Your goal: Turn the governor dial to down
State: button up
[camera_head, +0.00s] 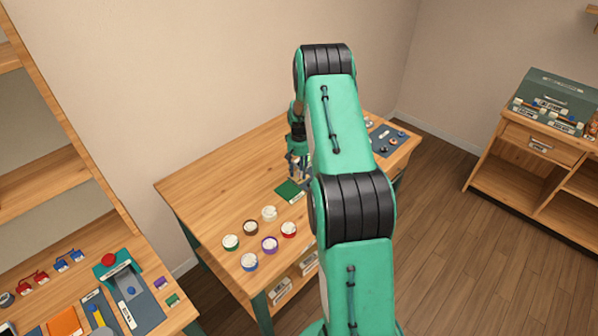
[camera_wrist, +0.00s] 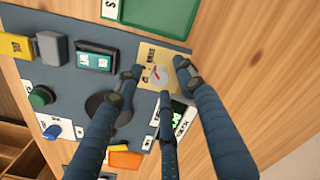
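A brass-coloured plate (camera_wrist: 147,56) with a small round dial (camera_wrist: 160,74) and a red pointer lies on the grey panel (camera_wrist: 85,25) in the wrist view. It looks like the governor dial, but its lettering is too small to read. My gripper (camera_wrist: 158,78) has its dark fingers spread around the dial, with no object clearly held between them. I cannot tell whether the fingertips touch the plate. In the head view my gripper (camera_head: 297,165) hangs low over the wooden table, and my arm hides most of the panel.
The panel also carries a green knob (camera_wrist: 41,97), a blue knob (camera_wrist: 52,131), a yellow block (camera_wrist: 17,46) and a teal display (camera_wrist: 95,57). A green tray (camera_wrist: 155,15) lies beside it. Several round pots, one with a red rim (camera_head: 289,230), stand on the table (camera_head: 190,192).

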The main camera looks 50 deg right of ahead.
aim_at(299, 173)
notch_tip(299, 173, up, 12)
dwell(0.6)
jog(key=shift+f, duration=0.1)
dwell(0.4)
jog(key=s+a+r+n+t, duration=0.1)
jog(key=s+a+r+n, duration=0.15)
jog(key=a+r, duration=1.2)
jog(key=s+a+r+n+t, duration=0.1)
jog(key=s+a+r, duration=0.3)
jog(key=a+r, duration=1.05)
jog(key=s+a+r+n+t, duration=0.1)
jog(key=s+a+r, duration=0.2)
jog(key=s+a, duration=0.4)
jog(key=s+a+r+t, duration=0.1)
jog(key=s+a+r, duration=0.2)
jog(key=s+a, duration=0.4)
jog(key=s+a+f+n, duration=0.1)
jog(key=s+a, duration=0.2)
jog(key=s, duration=0.3)
jog(key=s+a+n+t, duration=0.1)
jog(key=s+a, duration=0.3)
jog(key=s, duration=0.3)
jog(key=shift+s+a+f+t, duration=0.25)
jog(key=shift+f+t, duration=0.05)
jog(key=shift+f, duration=0.05)
